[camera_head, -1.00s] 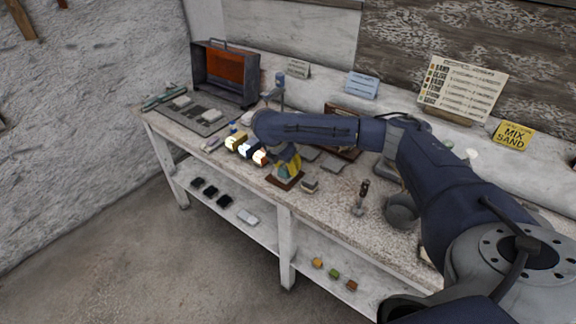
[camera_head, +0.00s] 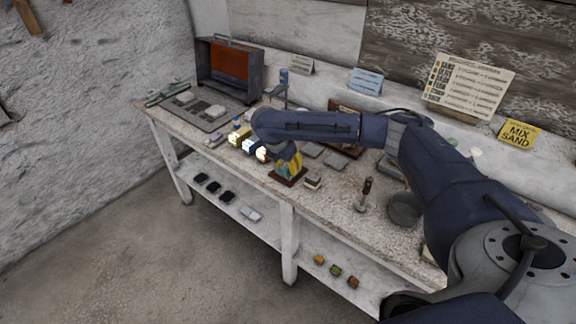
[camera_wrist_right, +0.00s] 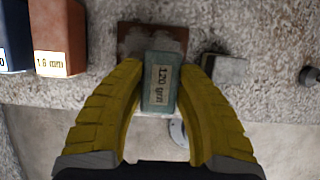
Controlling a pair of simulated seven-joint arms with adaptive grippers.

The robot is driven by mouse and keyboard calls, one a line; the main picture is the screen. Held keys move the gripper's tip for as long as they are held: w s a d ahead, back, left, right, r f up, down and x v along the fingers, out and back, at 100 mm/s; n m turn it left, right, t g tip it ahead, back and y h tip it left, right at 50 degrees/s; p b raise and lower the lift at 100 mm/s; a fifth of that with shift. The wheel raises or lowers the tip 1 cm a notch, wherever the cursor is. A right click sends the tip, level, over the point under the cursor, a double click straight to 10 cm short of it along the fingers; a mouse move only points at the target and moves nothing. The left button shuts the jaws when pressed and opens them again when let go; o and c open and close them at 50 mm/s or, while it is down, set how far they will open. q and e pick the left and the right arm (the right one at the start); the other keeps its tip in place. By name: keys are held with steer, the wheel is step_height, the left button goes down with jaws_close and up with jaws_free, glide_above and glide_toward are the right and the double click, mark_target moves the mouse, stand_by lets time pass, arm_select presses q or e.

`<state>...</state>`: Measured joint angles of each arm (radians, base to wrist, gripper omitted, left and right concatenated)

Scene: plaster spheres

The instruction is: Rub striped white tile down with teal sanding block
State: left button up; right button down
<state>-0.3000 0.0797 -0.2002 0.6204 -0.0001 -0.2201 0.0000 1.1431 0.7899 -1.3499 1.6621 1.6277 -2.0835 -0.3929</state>
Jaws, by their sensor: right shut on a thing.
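The teal sanding block (camera_wrist_right: 161,84), labelled 120 grit, is between the yellow fingers of my right gripper (camera_wrist_right: 160,100), which is shut on it. The gripper (camera_head: 291,166) also shows in the head view, low over the brown board (camera_wrist_right: 180,34) near the bench's front edge. A whitish slab (camera_wrist_right: 134,44), likely the tile, shows on the board, partly under the block. Its stripes cannot be made out, nor whether the block touches it. My left gripper is not in view.
Several coloured blocks (camera_wrist_right: 58,38) stand left of the board. A small grey block (camera_wrist_right: 224,68) lies to its right, with an upright dark-handled tool (camera_head: 365,192) farther right. A grey mat (camera_head: 190,112) with pale pieces lies at the far left.

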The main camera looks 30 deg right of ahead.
steer(key=shift+w+d+f, duration=0.1)
steer(key=shift+w+d, duration=0.15)
steer(key=shift+d, duration=0.6)
steer(key=shift+w+d, duration=0.25)
steer(key=shift+d, duration=0.6)
steer(key=shift+s+a, duration=0.25)
steer(key=shift+a, duration=0.4)
steer(key=shift+s+a, duration=0.2)
steer(key=shift+a, duration=0.5)
steer(key=shift+s+a, duration=0.25)
steer(key=shift+a, duration=0.4)
steer(key=shift+w+d, duration=0.25)
steer(key=shift+d, duration=0.4)
steer(key=shift+w+d, duration=0.2)
steer(key=shift+d, duration=0.5)
steer(key=shift+w+d, duration=0.25)
steer(key=shift+d, duration=0.4)
steer(key=shift+s+a+r, duration=0.2)
steer(key=shift+a+r, duration=0.2)
steer(key=shift+a, duration=0.15)
steer(key=shift+s+a+r, duration=0.15)
steer(key=shift+a+r, duration=0.25)
steer(key=shift+a, duration=0.1)
steer(key=shift+w, duration=0.15)
